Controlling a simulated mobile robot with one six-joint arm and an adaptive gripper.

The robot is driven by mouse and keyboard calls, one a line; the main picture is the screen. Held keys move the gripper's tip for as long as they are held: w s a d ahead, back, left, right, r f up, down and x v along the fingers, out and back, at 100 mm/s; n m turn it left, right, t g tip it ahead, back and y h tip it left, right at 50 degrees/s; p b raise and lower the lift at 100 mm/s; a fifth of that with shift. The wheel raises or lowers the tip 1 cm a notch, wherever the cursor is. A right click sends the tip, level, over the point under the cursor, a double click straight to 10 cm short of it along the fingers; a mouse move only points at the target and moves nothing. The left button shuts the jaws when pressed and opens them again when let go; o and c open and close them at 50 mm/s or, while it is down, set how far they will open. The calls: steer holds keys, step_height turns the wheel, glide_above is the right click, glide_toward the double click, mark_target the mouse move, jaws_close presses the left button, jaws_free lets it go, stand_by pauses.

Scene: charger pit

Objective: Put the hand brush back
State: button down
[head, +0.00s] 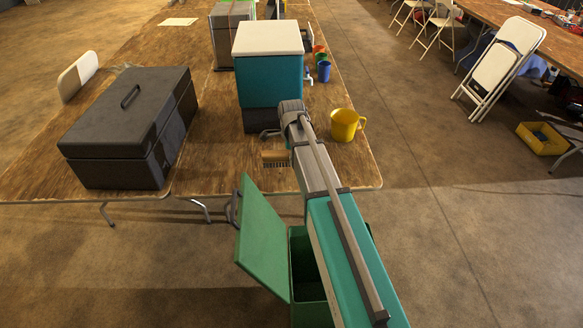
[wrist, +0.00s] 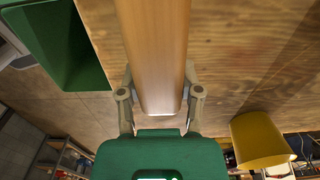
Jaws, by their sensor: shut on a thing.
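The hand brush (head: 275,156) shows left of my arm in the head view, as a tan wooden block with dark bristles below, near the table's front edge. In the wrist view its wooden body (wrist: 155,45) runs between the two fingers of my gripper (wrist: 159,98), which is shut on it. In the head view most of my gripper is hidden behind my arm. A green box (head: 305,262) with its lid (head: 262,238) swung open to the left stands below the table's front edge, partly hidden by my arm. Its green wall also shows in the wrist view (wrist: 92,60).
A yellow mug (head: 344,125) stands right of my arm on the wooden table (head: 222,178). A teal cooler with a white lid (head: 268,75) stands behind, with several small cups (head: 323,70) beside it. A dark toolbox (head: 125,130) is left.

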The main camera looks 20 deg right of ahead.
steer(key=shift+f, duration=0.1)
stand_by(0.3)
steer(key=shift+w+f+b, duration=0.4)
steer(key=shift+f+b, duration=0.05)
steer(key=shift+b, duration=0.05)
steer(key=shift+f+b, duration=1.45)
steer(key=shift+f, duration=0.05)
steer(key=shift+f, duration=0.1)
steer(key=shift+c, duration=1.3)
jaws_free()
step_height(320, 180, up, 12)
steer(key=p, duration=1.2)
steer(key=shift+s, duration=0.1)
